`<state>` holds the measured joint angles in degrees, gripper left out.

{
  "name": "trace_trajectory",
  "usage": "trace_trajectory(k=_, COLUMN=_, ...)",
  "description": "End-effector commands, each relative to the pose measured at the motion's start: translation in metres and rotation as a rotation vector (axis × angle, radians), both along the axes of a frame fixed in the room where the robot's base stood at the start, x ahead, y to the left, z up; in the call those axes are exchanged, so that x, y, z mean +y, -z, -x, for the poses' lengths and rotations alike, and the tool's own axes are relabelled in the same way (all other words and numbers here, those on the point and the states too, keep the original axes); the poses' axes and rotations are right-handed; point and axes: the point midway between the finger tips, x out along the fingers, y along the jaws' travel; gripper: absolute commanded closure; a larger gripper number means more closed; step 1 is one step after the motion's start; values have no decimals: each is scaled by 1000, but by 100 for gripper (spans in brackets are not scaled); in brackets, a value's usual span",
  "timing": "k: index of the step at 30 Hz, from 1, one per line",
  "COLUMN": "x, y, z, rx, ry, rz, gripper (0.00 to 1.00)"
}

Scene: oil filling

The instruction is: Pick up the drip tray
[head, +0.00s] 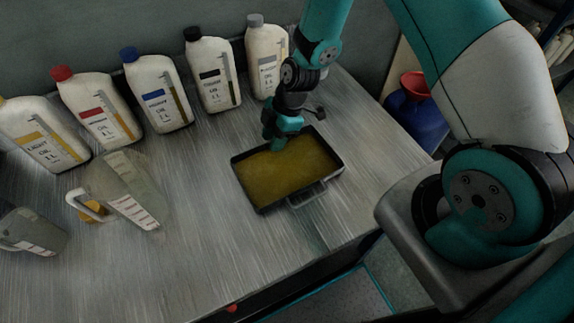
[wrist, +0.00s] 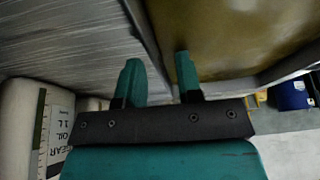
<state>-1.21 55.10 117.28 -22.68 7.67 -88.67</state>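The drip tray (head: 262,205) is a dark, shallow rectangular pan on the grey table, with yellow-brown oil across its floor. A handle (head: 308,195) sticks out from its near side. My gripper (head: 279,138) is at the tray's far long side, pointing down. In the wrist view, my gripper (wrist: 158,68) has its two teal fingers apart. The tray wall (wrist: 150,35) runs between them, with one finger on the table side and the other on the oil side. I cannot tell whether either finger touches the wall.
Several white oil bottles (head: 161,92) stand along the back of the table. A clear measuring jug (head: 125,190) and a darker jug (head: 35,232) are at the left. A blue container with a red funnel (head: 414,85) stands beyond the right edge. The table's front middle is clear.

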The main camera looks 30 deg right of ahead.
Motion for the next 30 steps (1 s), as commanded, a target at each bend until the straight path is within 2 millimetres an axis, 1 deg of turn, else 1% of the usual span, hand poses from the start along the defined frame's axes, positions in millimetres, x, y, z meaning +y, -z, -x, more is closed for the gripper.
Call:
trace_trajectory(k=2, x=0, y=0, z=0, rx=0, ry=0, rz=0, gripper=67)
trace_trajectory(k=3, x=0, y=0, z=0, rx=0, ry=0, rz=0, gripper=69)
trace_trajectory(k=5, x=0, y=0, z=0, rx=0, ry=0, rz=0, gripper=83)
trace_trajectory(k=6, x=0, y=0, z=0, rx=0, ry=0, rz=0, gripper=92)
trace_trajectory(k=7, x=0, y=0, z=0, rx=0, ry=0, rz=0, gripper=99)
trace_trajectory(k=22, x=0, y=-2, z=0, rx=0, ry=0, rz=-1, gripper=100)
trace_trajectory(k=26, x=0, y=-7, z=0, rx=0, ry=0, rz=-1, gripper=100)
trace_trajectory(k=30, x=0, y=-17, z=0, rx=-1, ry=0, rz=-1, gripper=100)
